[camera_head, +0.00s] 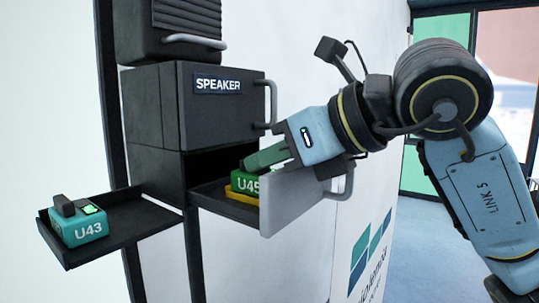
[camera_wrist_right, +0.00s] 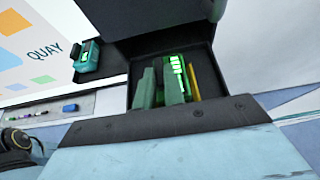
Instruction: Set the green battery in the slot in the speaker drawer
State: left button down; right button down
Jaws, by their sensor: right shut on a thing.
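The green battery (camera_head: 243,182), marked U45, is inside the open drawer (camera_head: 290,205) below the cabinet front labelled SPEAKER (camera_head: 218,85). My right gripper (camera_head: 252,163) reaches over the drawer front and is shut on the battery. In the right wrist view, the gripper's green fingers (camera_wrist_right: 160,75) are at the battery (camera_wrist_right: 178,68), whose bright green bars show. A yellow piece (camera_head: 240,197) shows at the battery's lower edge, and also beside it in the wrist view (camera_wrist_right: 195,85). The fingers and drawer front hide whether the battery is fully seated. My left gripper is not in view.
A teal battery (camera_head: 80,228) marked U43 sits on a dark side tray (camera_head: 120,235) left of the drawer. The drawer front has a grey handle (camera_head: 342,188). Another handled dark unit (camera_head: 170,30) stands above the speaker cabinet.

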jog(key=shift+f, duration=0.15)
jog(key=c, duration=1.5)
grip_release()
jog(key=shift+r, duration=0.2)
jog(key=shift+s+d+r, duration=0.1)
jog(key=shift+d+r, duration=0.05)
jog(key=shift+d, duration=0.15)
jog(key=b+v, duration=0.3)
jog(key=v, duration=0.8)
